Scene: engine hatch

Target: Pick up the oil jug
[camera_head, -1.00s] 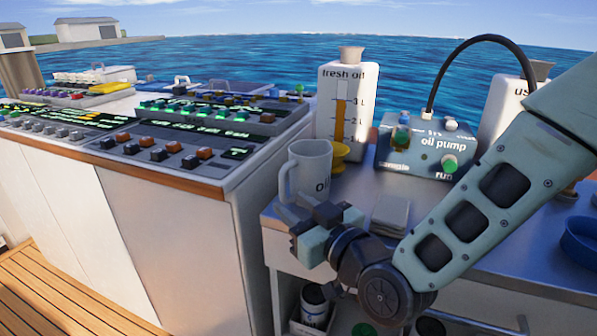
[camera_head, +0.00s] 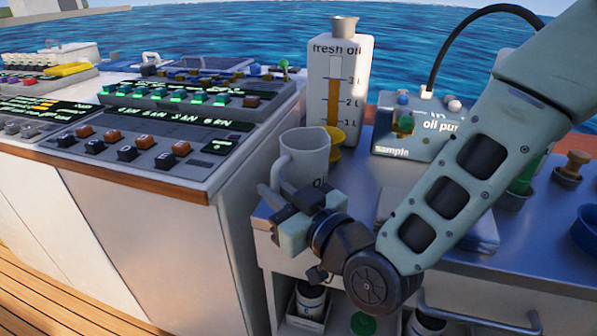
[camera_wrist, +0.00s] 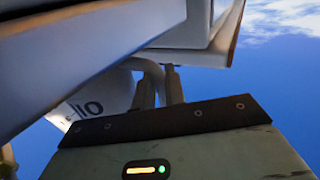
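The oil jug (camera_head: 303,157) is a pale grey-white mug-like jug with dark lettering and a handle on its left. It stands upright near the front left of the metal counter (camera_head: 520,240). My gripper (camera_head: 277,196) is low at the jug's handle side and partly covers its lower part. In the wrist view, the jug (camera_wrist: 105,95) shows upper left with its lettering. Its handle curves down at the two finger tips of my gripper (camera_wrist: 160,80). The fingers are close together with a narrow gap; whether they clamp the handle is unclear.
A fresh oil container (camera_head: 340,90) and a yellow funnel (camera_head: 336,140) stand just behind the jug. The oil pump box (camera_head: 415,125) with its black hose is to the right. A control console (camera_head: 150,135) borders the counter on the left.

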